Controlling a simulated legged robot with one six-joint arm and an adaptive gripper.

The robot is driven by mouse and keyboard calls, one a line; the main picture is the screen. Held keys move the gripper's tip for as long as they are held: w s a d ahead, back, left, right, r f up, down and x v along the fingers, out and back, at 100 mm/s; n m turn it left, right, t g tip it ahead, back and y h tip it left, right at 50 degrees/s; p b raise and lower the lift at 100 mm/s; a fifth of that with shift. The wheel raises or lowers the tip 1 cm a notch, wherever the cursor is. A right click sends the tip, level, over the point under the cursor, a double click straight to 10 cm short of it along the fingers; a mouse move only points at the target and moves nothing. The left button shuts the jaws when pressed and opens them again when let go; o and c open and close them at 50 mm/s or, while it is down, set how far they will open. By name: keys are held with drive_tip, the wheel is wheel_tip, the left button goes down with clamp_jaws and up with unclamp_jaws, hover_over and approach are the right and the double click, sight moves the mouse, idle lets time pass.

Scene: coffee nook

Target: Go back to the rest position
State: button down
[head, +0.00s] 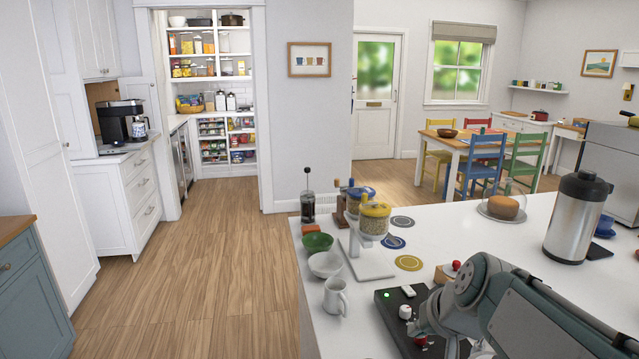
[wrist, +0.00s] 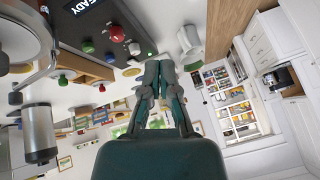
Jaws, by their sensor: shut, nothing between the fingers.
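My gripper (wrist: 158,68) shows in the middle of the wrist view, its two fingers shut together with nothing between them. It is clear of the things around it in that view. In the head view my folded arm is over the lower right of the white counter (head: 455,228), and I cannot make out the fingertips there. A dark control box (head: 388,296) with a green light lies on the counter beside the arm. A white mug (head: 335,297) stands to its left and also shows in the wrist view (wrist: 189,42), near the fingertips.
A stand with lidded jars (head: 375,218), a green bowl (head: 317,242), a white bowl (head: 325,264) and a French press (head: 308,206) line the counter's left side. A steel carafe (head: 577,217) and a glass dome (head: 503,207) stand at the right. The wooden floor (head: 190,280) at left is clear.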

drive_tip(key=s+f+n+h, duration=0.1)
drive_tip(key=s+f+h, duration=0.1)
drive_tip(key=s, duration=1.3)
drive_tip(key=shift+s+a+f+n+g, duration=0.2)
drive_tip(key=shift+a+f+n+g, duration=0.1)
drive_tip(key=shift+f, duration=0.1)
idle(2.8)
